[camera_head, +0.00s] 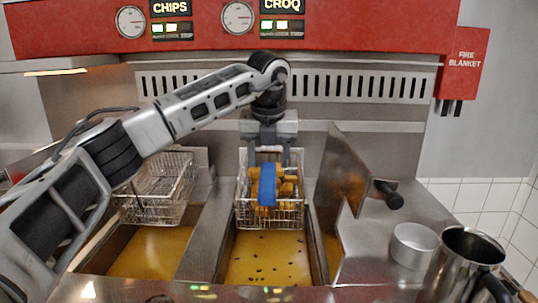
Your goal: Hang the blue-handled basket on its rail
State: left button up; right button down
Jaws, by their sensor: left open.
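The blue-handled basket (241,205) is a wire basket with golden fried pieces in it, above the right-hand oil vat (265,262). Its blue handle (267,185) points toward me. My left gripper (268,162) is open, pointing down at the back of the basket, with its fingers apart near the far end of the handle. The gripper and wrist cover the basket's back edge and the part of the rail behind it, so I cannot tell whether the basket rests on the rail. My right gripper is not in view.
A second, empty wire basket (158,190) stands over the left vat (150,252). A steel panel (340,180) with a black knob rises to the right. A metal bowl (413,246) and a steel jug (464,262) stand at the right. A slotted back wall (350,86) is behind.

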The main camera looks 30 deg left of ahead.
pick_arm(q)
jog(key=shift+f, duration=0.15)
jog(key=v, duration=1.6)
jog(key=shift+r, duration=0.25)
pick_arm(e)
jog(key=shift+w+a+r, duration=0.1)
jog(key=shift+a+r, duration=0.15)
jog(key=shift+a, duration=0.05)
